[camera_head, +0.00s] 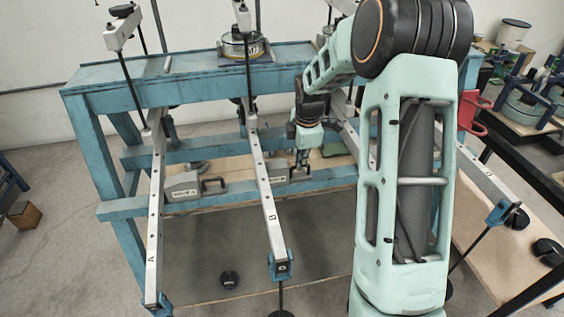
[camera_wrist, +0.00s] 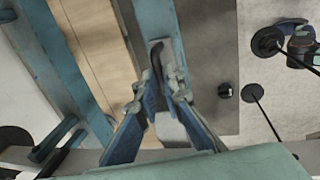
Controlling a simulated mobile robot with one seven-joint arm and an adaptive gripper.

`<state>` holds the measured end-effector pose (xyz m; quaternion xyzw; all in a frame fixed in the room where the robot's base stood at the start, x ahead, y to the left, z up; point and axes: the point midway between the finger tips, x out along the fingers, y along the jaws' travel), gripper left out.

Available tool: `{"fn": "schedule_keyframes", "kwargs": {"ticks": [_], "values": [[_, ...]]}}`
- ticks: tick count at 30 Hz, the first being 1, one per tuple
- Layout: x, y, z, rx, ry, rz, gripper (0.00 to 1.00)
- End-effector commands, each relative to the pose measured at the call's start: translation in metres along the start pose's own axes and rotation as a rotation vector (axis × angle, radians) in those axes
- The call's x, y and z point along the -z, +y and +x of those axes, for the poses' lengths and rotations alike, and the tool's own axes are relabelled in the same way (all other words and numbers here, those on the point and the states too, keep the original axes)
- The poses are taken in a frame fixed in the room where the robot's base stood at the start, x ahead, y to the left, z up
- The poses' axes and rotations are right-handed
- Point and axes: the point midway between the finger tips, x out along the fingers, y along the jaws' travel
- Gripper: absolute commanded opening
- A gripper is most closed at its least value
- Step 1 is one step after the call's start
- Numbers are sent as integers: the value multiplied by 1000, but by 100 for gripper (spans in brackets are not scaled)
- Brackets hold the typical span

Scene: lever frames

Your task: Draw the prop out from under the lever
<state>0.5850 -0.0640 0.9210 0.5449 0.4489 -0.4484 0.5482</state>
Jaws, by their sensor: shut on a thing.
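Lever B (camera_head: 268,205) is a long pale bar with holes, sloping from the blue frame toward the front. The grey prop (camera_head: 279,174) sits on the frame's lower beam beside and partly behind lever B. Its dark handle points right. My gripper (camera_head: 301,166) reaches down to that handle and is shut on it. In the wrist view my gripper's fingers (camera_wrist: 160,65) close around a small grey piece, probably the handle (camera_wrist: 156,46). The fingers hide most of it. I cannot tell whether the prop touches the lever.
Lever A (camera_head: 154,210) stands left with its own grey prop (camera_head: 184,186) on the blue lower beam (camera_head: 125,210). Another lever (camera_head: 480,175) runs right, partly hidden by my arm. A black weight (camera_head: 229,279) lies on the floor.

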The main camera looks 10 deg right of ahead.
Motion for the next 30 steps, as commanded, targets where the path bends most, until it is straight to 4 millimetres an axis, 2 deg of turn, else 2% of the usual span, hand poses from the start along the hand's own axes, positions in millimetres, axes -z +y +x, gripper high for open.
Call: {"fn": "schedule_keyframes", "kwargs": {"ticks": [1, 6, 18, 19, 23, 30], "values": [[-14, 0, -2, 0, -1, 7, 0], [-36, 0, -1, 1, 2, 3, 0], [-44, 0, 0, -1, -1, 0, 0], [-44, 0, 0, -1, -2, 0, 11], [-43, 0, 0, -1, 0, 0, 25], [-41, 0, 0, 0, 2, -1, 26]]}}
